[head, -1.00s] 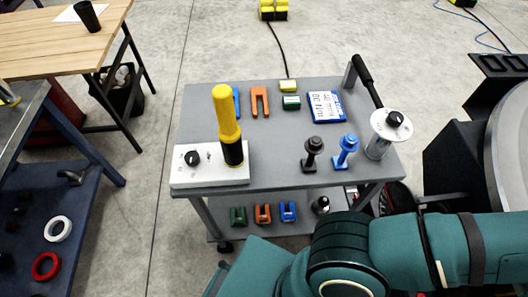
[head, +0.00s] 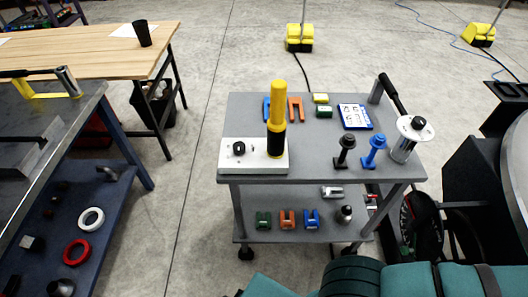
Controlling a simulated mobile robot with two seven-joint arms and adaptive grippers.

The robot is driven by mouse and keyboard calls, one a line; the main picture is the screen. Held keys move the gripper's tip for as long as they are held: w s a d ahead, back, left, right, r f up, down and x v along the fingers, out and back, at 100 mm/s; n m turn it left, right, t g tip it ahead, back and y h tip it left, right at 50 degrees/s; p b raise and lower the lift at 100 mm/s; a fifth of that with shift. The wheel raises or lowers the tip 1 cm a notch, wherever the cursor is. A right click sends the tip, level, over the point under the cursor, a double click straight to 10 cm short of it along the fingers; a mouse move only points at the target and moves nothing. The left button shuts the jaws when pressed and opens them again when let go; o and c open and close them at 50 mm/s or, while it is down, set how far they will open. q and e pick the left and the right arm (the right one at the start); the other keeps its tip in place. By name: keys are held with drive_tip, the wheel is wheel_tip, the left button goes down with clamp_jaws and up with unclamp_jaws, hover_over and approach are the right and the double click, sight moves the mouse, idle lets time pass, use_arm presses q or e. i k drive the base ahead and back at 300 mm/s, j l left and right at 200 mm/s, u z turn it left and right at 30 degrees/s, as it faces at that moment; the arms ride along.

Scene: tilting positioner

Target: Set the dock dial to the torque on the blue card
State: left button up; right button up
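The dock (head: 255,164) is a white block at the front left of the grey cart's top. Its black dial (head: 239,148) sits on the left part; the dial's setting is too small to read. A yellow and black tool (head: 277,115) stands upright at the dock's right part. The blue card (head: 356,117), white with dark writing inside a blue border, lies at the back right of the cart top; its writing is not legible. A teal arm link of mine crosses the bottom right. Neither of my grippers shows.
The grey cart (head: 310,165) also carries a black post (head: 345,150), a blue post (head: 374,150), orange and blue forks, small green and yellow blocks, and a silver cylinder (head: 405,140) at its right edge. A workbench (head: 80,135) stands left, with clear floor between.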

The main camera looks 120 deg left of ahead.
sight(239, 147)
drive_tip(key=l+u, duration=0.1)
drive_tip(key=u, duration=0.75)
drive_tip(key=l+u, duration=0.1)
drive_tip(key=u, duration=1.95)
drive_tip(key=i+j+u, duration=0.15)
drive_tip(key=u, duration=0.2)
drive_tip(key=i+j+u, duration=0.1)
drive_tip(key=u, duration=0.3)
drive_tip(key=i+u, duration=0.2)
drive_tip(key=u, duration=0.15)
drive_tip(key=k+j+z, duration=0.15)
drive_tip(key=k, duration=0.25)
